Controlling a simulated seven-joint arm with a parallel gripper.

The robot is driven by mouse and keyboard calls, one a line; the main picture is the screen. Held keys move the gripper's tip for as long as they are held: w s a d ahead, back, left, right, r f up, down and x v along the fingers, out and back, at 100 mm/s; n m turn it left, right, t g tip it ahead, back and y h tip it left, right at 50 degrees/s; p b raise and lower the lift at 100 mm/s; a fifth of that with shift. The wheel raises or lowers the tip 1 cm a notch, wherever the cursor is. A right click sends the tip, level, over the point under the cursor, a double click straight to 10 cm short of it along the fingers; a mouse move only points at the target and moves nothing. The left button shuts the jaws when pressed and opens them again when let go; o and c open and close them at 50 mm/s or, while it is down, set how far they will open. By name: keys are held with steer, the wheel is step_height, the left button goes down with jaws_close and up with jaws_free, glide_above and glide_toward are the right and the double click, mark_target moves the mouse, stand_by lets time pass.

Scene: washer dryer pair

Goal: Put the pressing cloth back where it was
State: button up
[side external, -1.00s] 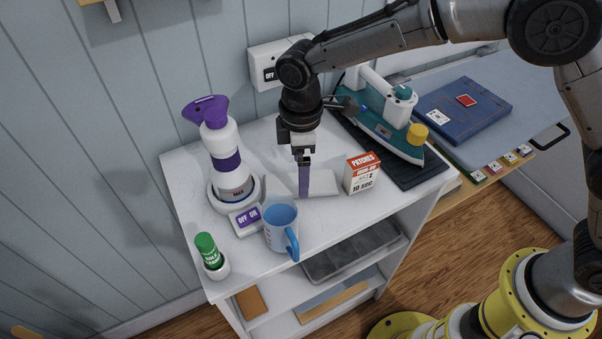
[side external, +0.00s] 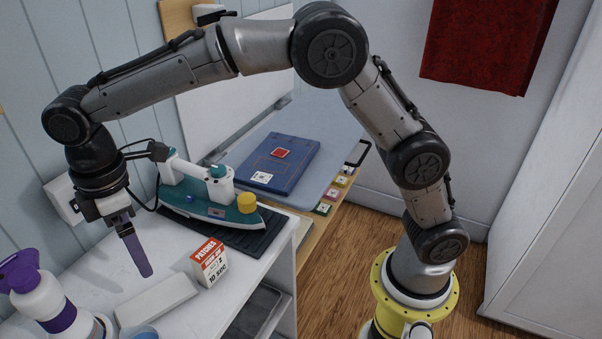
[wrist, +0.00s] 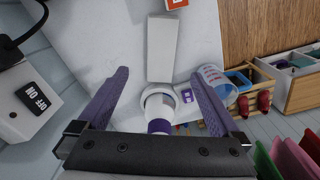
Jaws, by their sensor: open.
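A flat, pale, folded-looking slab (side external: 158,300), which appears to be the pressing cloth, lies on the white cart top (side external: 112,262), beside the patches box (side external: 210,263). The slab also shows in the wrist view (wrist: 163,48). My gripper (side external: 137,255) is above the cart, behind the slab in the side view, with its purple fingers pointing down. In the wrist view its fingers (wrist: 160,75) are spread wide with nothing between them. The slab lies below and apart from them.
A teal iron (side external: 208,200) rests on a dark mat (side external: 262,240). Folded blue fabric with a red patch (side external: 281,153) lies on the ironing board (side external: 335,125). A switch box (wrist: 30,105) is on the wall.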

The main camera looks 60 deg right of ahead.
steer(key=s+d+r+m+t, duration=0.1)
steer(key=s+d+r+m, duration=0.25)
steer(key=d, duration=0.45)
steer(key=s+d+r+m+t, duration=0.1)
steer(key=s+d+r+m, duration=0.2)
steer(key=s+d+r, duration=0.35)
steer(key=s+d+f+m+t, duration=0.1)
steer(key=s+d+f+m, duration=0.1)
steer(key=s+d, duration=0.4)
steer(key=s+d+f+m+t, duration=0.2)
steer(key=s+d+f+m, duration=0.1)
steer(key=s+d, duration=0.3)
steer(key=s+m, duration=0.1)
steer(key=s, duration=0.1)
steer(key=shift+s+m, duration=0.35)
steer(key=shift+s, duration=0.05)
steer(key=shift+f, duration=0.1)
